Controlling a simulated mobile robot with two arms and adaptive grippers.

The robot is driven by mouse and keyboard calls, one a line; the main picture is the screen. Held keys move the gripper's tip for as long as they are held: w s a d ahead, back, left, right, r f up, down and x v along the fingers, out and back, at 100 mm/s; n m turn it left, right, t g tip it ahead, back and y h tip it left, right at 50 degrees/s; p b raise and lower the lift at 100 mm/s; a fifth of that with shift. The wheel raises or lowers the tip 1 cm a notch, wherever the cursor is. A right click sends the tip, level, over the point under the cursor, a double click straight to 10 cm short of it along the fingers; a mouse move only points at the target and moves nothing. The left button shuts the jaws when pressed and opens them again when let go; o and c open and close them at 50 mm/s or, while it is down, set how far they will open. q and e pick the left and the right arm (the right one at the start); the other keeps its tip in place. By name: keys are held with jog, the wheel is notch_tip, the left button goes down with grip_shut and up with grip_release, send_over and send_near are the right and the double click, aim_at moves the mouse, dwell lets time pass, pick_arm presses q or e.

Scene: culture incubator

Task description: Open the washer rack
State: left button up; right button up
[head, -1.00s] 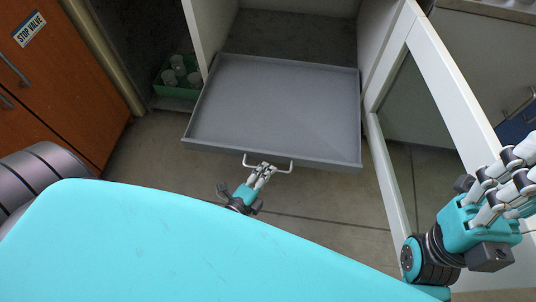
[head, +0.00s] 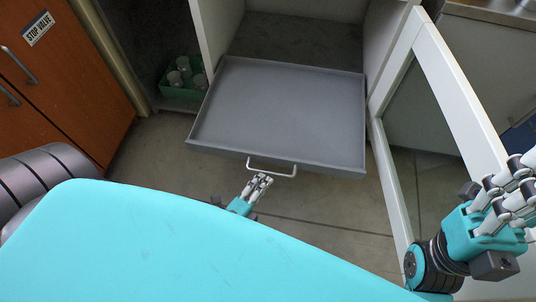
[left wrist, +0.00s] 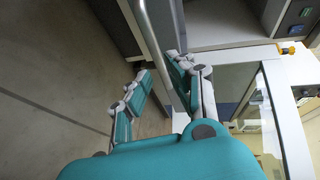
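The washer rack (head: 285,110) is a shallow grey tray pulled well out of the white cabinet in the head view. Its pale handle (head: 272,172) sits on the front edge. My left gripper (head: 262,178) is just below the handle's left part. In the left wrist view my left gripper (left wrist: 163,68) has its fingers apart, with nothing held between them. The handle bar (left wrist: 152,35) runs past the fingertips in that view; I cannot tell whether they touch it. My right gripper (head: 505,185) is at the right edge, away from the rack, its fingertips partly cut off.
The cabinet's white-framed glass door (head: 420,110) stands open on the right, near my right arm. A green crate with several pale containers (head: 180,92) is left of the cabinet. An orange cupboard (head: 60,90) stands at far left. Floor (head: 325,205) below the rack is clear.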

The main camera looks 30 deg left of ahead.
pick_arm(q)
jog(key=d+v, duration=0.1)
jog(key=v, duration=0.7)
jog(key=shift+s+a, duration=0.2)
jog(key=shift+a, duration=0.25)
